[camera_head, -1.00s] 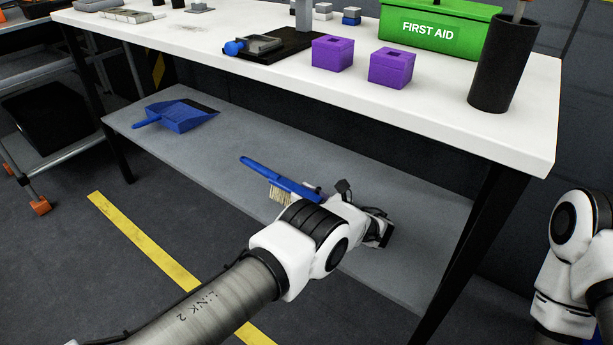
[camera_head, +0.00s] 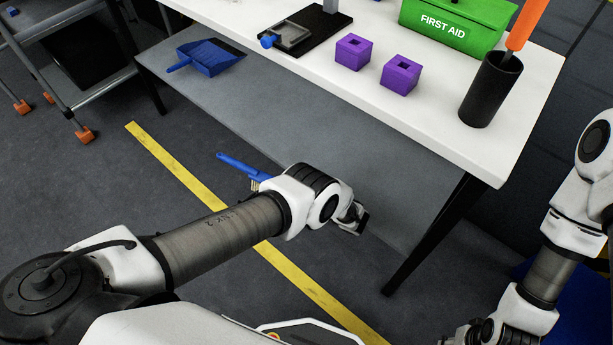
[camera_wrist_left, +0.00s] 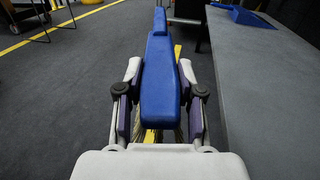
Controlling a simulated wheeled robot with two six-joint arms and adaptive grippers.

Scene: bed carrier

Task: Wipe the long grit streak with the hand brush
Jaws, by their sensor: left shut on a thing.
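The hand brush has a blue handle (camera_head: 238,165) and pale bristles (camera_head: 256,186). My left gripper (camera_wrist_left: 160,88) is shut on it, with one finger on each side of the blue body (camera_wrist_left: 160,92) in the left wrist view. The brush is in front of the lower shelf's edge, over the floor. In the head view my left arm hides the gripper's fingers and part of the brush. My right arm shows at the right edge, but its gripper cannot be made out. I cannot make out the grit streak in either view.
A white-topped table (camera_head: 420,124) stands above a grey lower shelf (camera_head: 250,115). A blue dustpan (camera_head: 210,58) lies on the shelf. Purple blocks (camera_head: 400,75), a green first aid box (camera_head: 450,30) and a black cup (camera_head: 490,90) stand on top. A dark table leg (camera_head: 432,235) is near my left arm.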

